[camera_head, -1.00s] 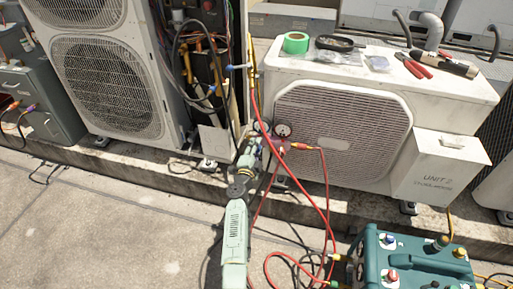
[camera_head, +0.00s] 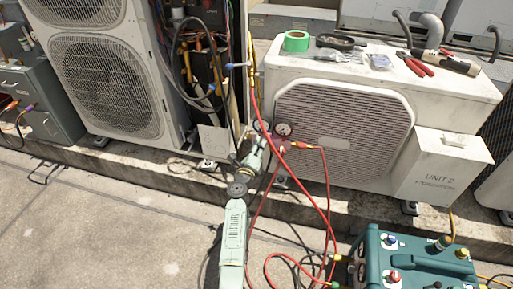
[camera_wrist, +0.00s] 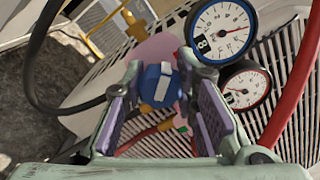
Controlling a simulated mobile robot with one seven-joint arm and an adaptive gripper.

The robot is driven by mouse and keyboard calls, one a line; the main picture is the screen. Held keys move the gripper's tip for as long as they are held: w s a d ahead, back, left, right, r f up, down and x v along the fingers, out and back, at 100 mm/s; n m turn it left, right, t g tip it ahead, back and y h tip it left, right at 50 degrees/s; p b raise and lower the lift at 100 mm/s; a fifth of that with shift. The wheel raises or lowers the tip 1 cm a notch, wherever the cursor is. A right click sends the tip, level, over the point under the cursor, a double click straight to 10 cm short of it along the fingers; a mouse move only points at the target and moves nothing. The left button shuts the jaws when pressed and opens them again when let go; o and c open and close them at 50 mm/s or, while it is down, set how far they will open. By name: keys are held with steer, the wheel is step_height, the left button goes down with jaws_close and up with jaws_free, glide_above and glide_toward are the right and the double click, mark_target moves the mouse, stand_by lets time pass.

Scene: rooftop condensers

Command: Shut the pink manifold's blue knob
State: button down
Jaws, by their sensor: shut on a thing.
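The pink manifold (camera_wrist: 157,46) hangs before the front grille of the right condenser, with two round gauges, one blue-rimmed (camera_wrist: 222,31) and one red-rimmed (camera_wrist: 245,89). In the wrist view the blue knob (camera_wrist: 158,86), with a pale bar across its face, sits between my gripper's two fingers (camera_wrist: 160,108). My gripper is shut on this knob. In the head view my gripper (camera_head: 272,144) reaches the manifold and hides the knob and much of the manifold.
Red hoses (camera_head: 328,205) hang from the manifold and loop to the floor beside my arm. A teal machine (camera_head: 420,262) stands at lower right. A tall condenser (camera_head: 105,85) stands at left. Tape, pliers and other tools lie on the right condenser's top (camera_head: 400,85).

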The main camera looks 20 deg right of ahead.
steer(key=m+b, duration=0.1)
steer(key=m, duration=0.3)
steer(key=shift+m+b, duration=0.3)
steer(key=shift+m, duration=1.8)
steer(key=c, duration=1.3)
jaws_free()
step_height(320, 180, up, 9)
steer(key=shift+d+r, duration=0.1)
steer(key=shift+r, duration=0.4)
